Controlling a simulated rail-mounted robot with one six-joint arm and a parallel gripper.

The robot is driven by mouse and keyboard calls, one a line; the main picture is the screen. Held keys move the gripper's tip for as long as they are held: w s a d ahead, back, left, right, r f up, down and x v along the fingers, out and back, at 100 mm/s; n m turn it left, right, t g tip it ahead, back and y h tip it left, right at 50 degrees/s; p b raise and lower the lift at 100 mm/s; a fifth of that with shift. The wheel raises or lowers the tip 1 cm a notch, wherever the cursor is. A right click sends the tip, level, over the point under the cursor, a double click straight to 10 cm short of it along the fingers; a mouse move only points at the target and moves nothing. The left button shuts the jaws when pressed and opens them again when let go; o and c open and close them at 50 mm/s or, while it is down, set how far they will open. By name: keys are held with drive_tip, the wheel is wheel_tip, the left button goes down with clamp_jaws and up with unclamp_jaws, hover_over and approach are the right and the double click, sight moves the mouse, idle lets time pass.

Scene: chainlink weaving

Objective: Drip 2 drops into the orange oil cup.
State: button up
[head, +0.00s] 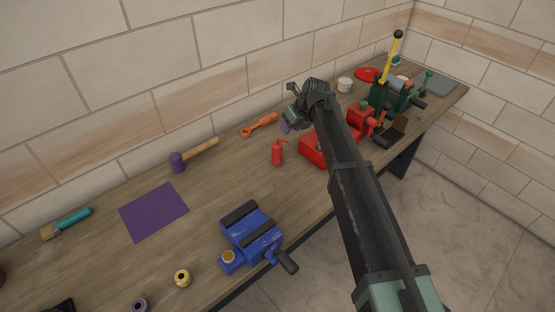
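A small round cup (228,257) with an orange-tan rim sits at the front left corner of the blue vise; it may be the orange oil cup, but its colour is hard to tell. A red bottle with a nozzle (277,152) stands upright on the bench, left of the red vise. My gripper (291,119) is above the bench near the red vise, up and to the right of the red bottle and apart from it. A small purplish shape (284,127) shows at its fingers; I cannot tell whether it is held. The fingers are too small to read.
The wooden bench (95,262) runs along a brick wall. It carries a blue vise (252,232), red vise (317,151), green vise (392,98), purple mat (153,211), mallet (178,162), orange wrench (262,124), brush (70,222), yellow ring-like piece (182,278) and white tin (345,84).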

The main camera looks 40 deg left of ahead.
sight(280, 140)
drive_tip(key=b+x, duration=0.6)
drive_tip(key=x, duration=0.3)
drive_tip(key=shift+a+f+b, duration=0.1)
drive_tip(key=shift+b, duration=0.2)
drive_tip(key=shift+s+r, duration=0.1)
drive_tip(key=shift+r, duration=0.15)
clamp_jaws()
idle(0.6)
